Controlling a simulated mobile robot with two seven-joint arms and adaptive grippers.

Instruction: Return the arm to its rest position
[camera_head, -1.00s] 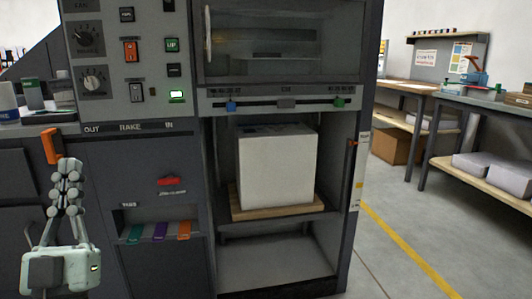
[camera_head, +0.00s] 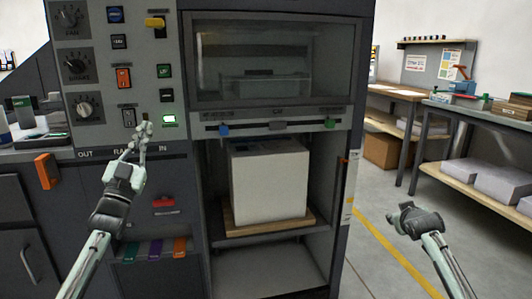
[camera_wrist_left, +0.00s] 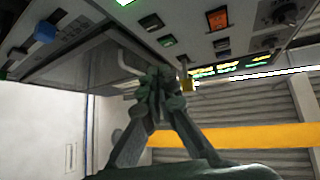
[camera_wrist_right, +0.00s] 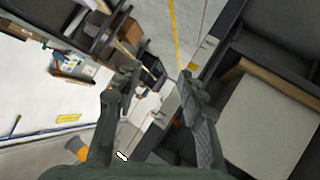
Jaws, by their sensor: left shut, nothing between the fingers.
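My left gripper (camera_head: 143,130) is raised in front of the machine's control panel, just below the row of switches. It is shut and empty; its closed fingers also show in the left wrist view (camera_wrist_left: 160,80). I cannot tell whether it touches the panel. My right gripper (camera_head: 400,208) is at the right of the head view, over the floor and clear of the machine. In the right wrist view its fingers (camera_wrist_right: 161,78) stand apart with nothing between them.
The machine's control panel (camera_head: 92,45) is at the left. A white box (camera_head: 270,185) sits on a wooden board (camera_head: 232,227) in the open bay. Workbenches (camera_head: 480,107) stand at the right. Open floor with a yellow line (camera_head: 400,262) lies between.

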